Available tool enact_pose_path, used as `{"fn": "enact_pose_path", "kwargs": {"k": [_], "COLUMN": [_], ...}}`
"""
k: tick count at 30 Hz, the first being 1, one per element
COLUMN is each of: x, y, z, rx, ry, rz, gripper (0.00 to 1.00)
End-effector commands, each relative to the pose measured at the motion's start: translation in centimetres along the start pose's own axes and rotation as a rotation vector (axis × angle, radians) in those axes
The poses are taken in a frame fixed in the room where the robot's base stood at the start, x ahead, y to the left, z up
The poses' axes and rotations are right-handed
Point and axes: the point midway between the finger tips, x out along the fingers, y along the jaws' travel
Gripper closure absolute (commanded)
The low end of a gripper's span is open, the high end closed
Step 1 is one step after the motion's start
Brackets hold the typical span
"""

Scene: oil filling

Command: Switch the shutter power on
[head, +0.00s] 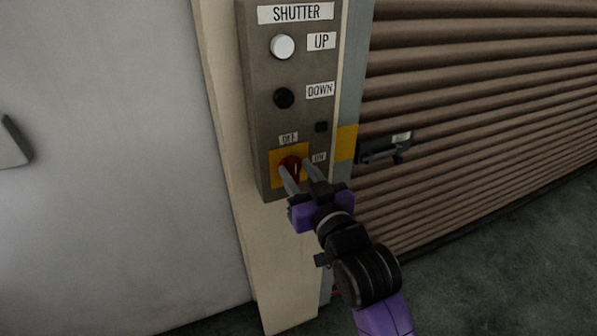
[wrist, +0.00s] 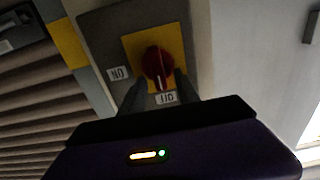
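The red rotary knob (head: 289,164) sits on a yellow plate low on the grey shutter control box (head: 262,125). An OFF label (head: 288,139) is above it and an ON label (head: 319,158) to its right. In the wrist view the knob (wrist: 157,62) appears upside down, its white mark pointing toward the OFF label (wrist: 166,97). My gripper (head: 297,171) is at the knob, fingers apart, one tip on either side. The fingers look open around the knob; whether they touch it is unclear. They partly hide the plate's lower edge.
Above the knob are a white UP button (head: 283,46), a black DOWN button (head: 284,98) and a small dark indicator (head: 321,126). The brown slatted shutter (head: 480,110) with a dark latch (head: 385,146) is to the right. A plain grey wall (head: 100,180) is left.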

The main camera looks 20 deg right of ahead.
Motion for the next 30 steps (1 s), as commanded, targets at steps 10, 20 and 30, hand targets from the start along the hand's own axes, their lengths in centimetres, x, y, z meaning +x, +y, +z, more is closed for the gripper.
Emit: {"fn": "enact_pose_path", "kwargs": {"k": [10,20,30], "x": [-0.04,-0.05,-0.05], "y": [0.0,0.06,0.41], "z": [0.0,0.0,0.03], "rx": [0.0,0.032,0.244], "ry": [0.0,0.0,0.0], "rz": [0.0,0.0,0.0], "gripper": [1.0,1.0,1.0]}}
